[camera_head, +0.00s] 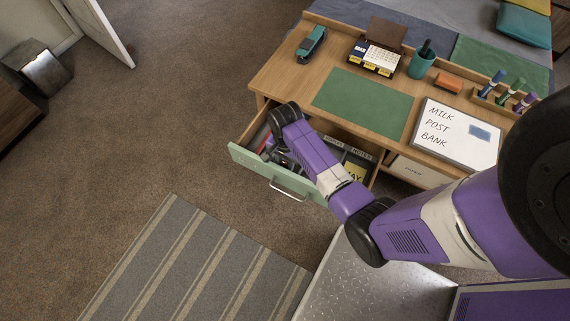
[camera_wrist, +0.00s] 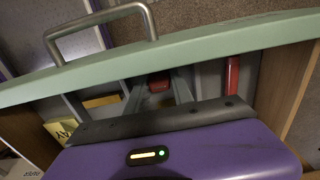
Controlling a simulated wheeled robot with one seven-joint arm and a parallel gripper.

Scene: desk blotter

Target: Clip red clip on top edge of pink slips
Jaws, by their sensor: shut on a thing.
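In the wrist view my gripper (camera_wrist: 158,92) reaches down into the open drawer, its two grey fingers shut on a small red clip (camera_wrist: 159,82). Only part of the clip shows between the fingertips. In the head view my gripper (camera_head: 284,162) is inside the left part of the drawer, mostly hidden by my purple forearm. I cannot make out the pink slips in either view.
The green-fronted drawer (camera_head: 248,161) is pulled out below the desk, with divided compartments. A long red item (camera_wrist: 232,75) lies in the compartment beside my gripper. A yellow card (camera_head: 353,171) is in the drawer's right part. The green blotter (camera_head: 362,103) on the desk is clear.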

